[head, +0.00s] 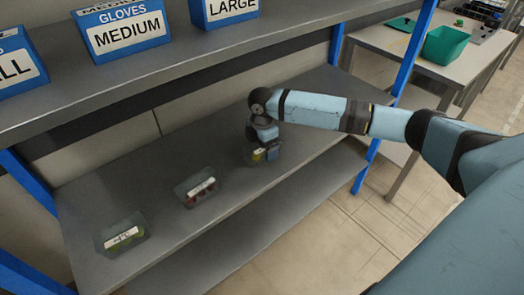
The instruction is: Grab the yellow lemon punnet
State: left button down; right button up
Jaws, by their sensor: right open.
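The yellow lemon punnet (257,154) stands on the lower grey shelf, a small clear tub with a white label and yellow contents. My right gripper (264,149) is right at it, coming from above, and partly hides it. The jaws are open. Whether the fingers touch the punnet cannot be told at this size. My left gripper does not show.
On the same shelf (165,165) stand a punnet with dark red contents (200,190) and a punnet with green contents (124,235). Blue glove boxes (121,27) stand on the upper shelf (190,62) above. A blue post (409,58) rises behind my right arm. A side table (388,42) carries a green bin (444,46).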

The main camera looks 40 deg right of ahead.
jog(key=c, duration=1)
